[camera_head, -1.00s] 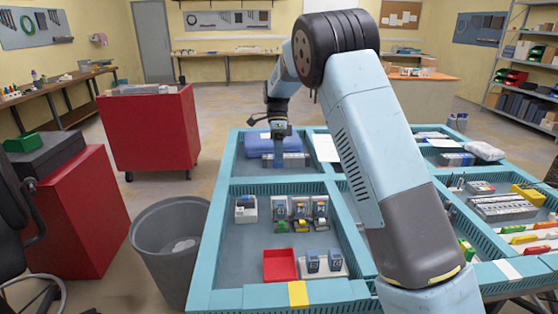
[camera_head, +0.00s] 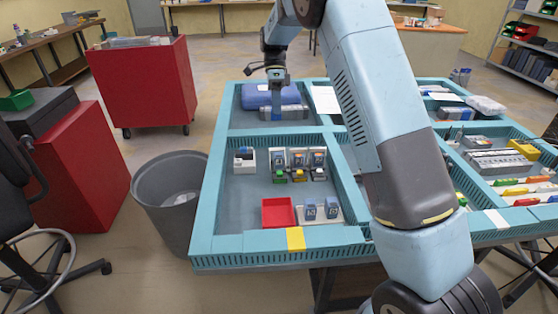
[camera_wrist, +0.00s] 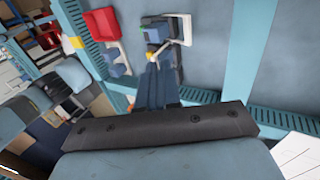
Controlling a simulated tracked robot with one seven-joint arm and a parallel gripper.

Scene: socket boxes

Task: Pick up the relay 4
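Two small blue relays (camera_head: 321,208) stand on a white plate at the front of the left tray compartment; their markings are too small to read. Three sockets (camera_head: 297,160) holding units with grey-blue tops and green or yellow lower parts stand behind them. I cannot tell which unit is relay 4. My gripper (camera_head: 277,108) hangs beyond the sockets, near the divider and the back compartment, apart from the relays. In the wrist view its fingers (camera_wrist: 156,82) point toward the socket group (camera_wrist: 165,35), with the blue relays (camera_wrist: 117,60) to the left. No held object is visible; the finger gap is unclear.
A red bin (camera_head: 278,212) sits beside the relays, and a white box (camera_head: 244,160) is at the compartment's left. A blue case (camera_head: 270,95) and a grey block lie in the back compartment. Teal walls (camera_head: 215,190) bound the compartments. The floor between bin and sockets is clear.

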